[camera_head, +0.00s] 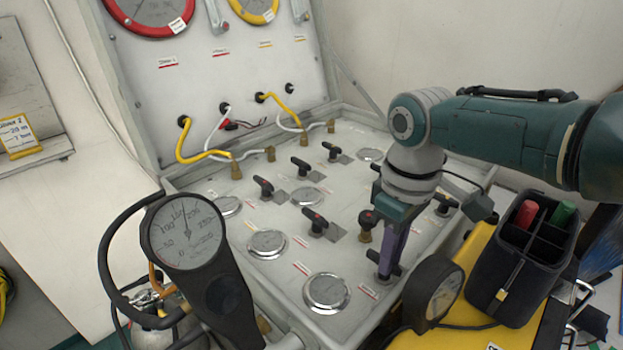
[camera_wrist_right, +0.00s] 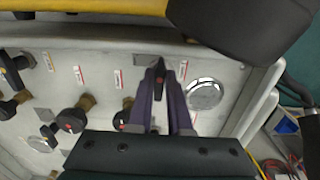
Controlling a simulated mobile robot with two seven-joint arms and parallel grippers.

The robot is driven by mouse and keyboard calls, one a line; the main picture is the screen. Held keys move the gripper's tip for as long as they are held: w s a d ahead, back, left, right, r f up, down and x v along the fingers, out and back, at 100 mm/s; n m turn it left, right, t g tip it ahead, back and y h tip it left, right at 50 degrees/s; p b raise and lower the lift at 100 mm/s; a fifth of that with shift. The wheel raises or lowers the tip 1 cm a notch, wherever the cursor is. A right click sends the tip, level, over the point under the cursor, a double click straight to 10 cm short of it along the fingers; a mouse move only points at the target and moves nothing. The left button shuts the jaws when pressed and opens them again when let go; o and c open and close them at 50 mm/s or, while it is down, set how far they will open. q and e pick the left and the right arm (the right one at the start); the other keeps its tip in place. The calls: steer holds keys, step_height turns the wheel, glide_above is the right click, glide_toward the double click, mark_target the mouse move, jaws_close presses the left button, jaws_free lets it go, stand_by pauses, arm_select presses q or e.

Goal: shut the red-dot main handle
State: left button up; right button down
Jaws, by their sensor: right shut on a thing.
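My right gripper (camera_head: 387,268) reaches down to the panel near its front right part. Its purple fingers (camera_wrist_right: 164,98) are shut on a black handle (camera_wrist_right: 160,72), which shows between the fingertips in the wrist view with a small red mark on it. In the head view the handle (camera_head: 377,259) is mostly hidden by the fingers. The exact angle of the handle is hard to tell. Other black handles with red dots stand on the panel, one left of the gripper (camera_head: 315,222) and one just behind it (camera_head: 368,217). My left gripper is not in view.
The pale panel (camera_head: 230,262) bears several round gauges, such as one at the front (camera_head: 326,292). A large handheld-looking gauge (camera_head: 185,232) rises at front left. A black caddy (camera_head: 525,255) stands on a yellow case (camera_head: 462,262) at right, near my arm.

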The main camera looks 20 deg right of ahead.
steer(key=c, duration=0.8)
jaws_free()
steer(key=shift+c, duration=0.2)
steer(key=shift+r, duration=0.3)
step_height(320, 180, up, 9)
steer(key=p, duration=0.2)
steer(key=shift+r, duration=0.2)
